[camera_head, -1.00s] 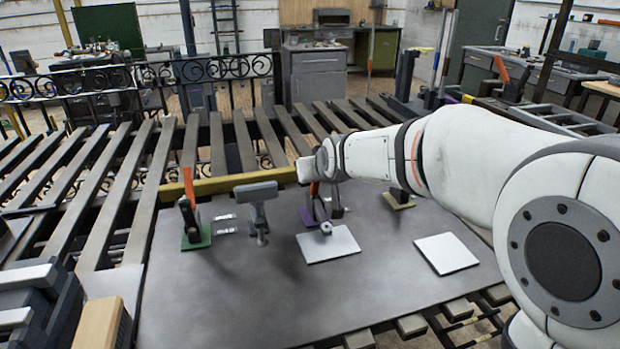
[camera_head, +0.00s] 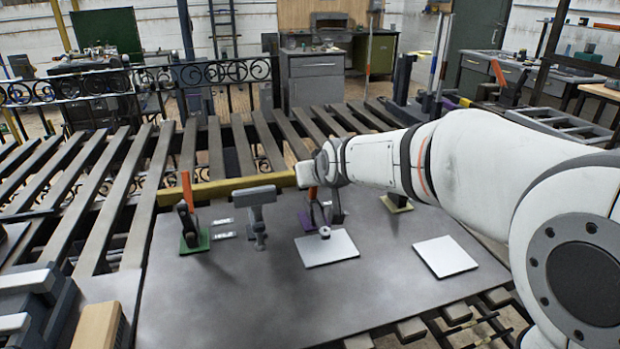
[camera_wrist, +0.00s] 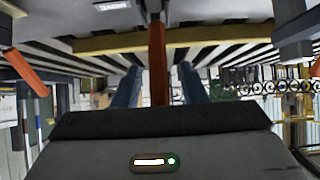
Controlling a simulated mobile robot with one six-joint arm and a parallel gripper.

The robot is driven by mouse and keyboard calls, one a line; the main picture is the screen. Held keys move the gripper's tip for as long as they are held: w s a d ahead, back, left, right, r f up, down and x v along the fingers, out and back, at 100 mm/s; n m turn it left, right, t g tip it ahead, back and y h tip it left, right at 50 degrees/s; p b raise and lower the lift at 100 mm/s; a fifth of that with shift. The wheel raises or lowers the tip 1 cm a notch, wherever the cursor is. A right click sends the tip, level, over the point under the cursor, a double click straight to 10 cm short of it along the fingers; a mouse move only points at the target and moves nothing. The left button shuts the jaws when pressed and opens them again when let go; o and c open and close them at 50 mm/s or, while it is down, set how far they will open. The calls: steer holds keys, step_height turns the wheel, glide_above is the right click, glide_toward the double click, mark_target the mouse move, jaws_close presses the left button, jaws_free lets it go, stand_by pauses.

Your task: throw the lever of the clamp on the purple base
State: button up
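The clamp on the purple base (camera_head: 304,220) stands near the middle of the grey plate, partly hidden by my wrist. Its orange lever (camera_head: 312,193) points up, and its round tip (camera_head: 325,231) is over a white square. My gripper (camera_wrist: 160,78) is at this lever, at the end of my arm. In the wrist view the orange lever (camera_wrist: 157,60) stands between the two bluish fingers, with a visible gap on each side. The fingers look open around it. Contact is not visible.
A green-based clamp (camera_head: 194,238) with an upright orange lever stands left. A grey T-shaped post (camera_head: 256,215) stands between it and the purple base. An olive-based clamp (camera_head: 398,204) is at right, partly behind my arm. A yellow bar (camera_head: 225,187) runs behind. The front plate is clear.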

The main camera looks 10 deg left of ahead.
steer(key=v, duration=0.6)
steer(key=shift+s+r, duration=0.25)
steer(key=shift+s, duration=0.05)
steer(key=shift+d, duration=0.15)
steer(key=s+d+m+g+h+p, duration=0.3)
steer(key=s+d+p, duration=0.4)
steer(key=d, duration=0.7)
steer(key=s+d+m+g+h+p, duration=0.1)
steer(key=s+d+g+p, duration=0.1)
steer(key=s+d, duration=0.3)
steer(key=s+d+f+m+g+h+p, duration=0.1)
steer(key=s+d+p, duration=0.2)
steer(key=s, duration=0.7)
steer(key=d, duration=0.2)
steer(key=shift+s+d+f+m+g, duration=0.2)
steer(key=shift+s+d+m+g, duration=0.1)
steer(key=shift+g, duration=0.1)
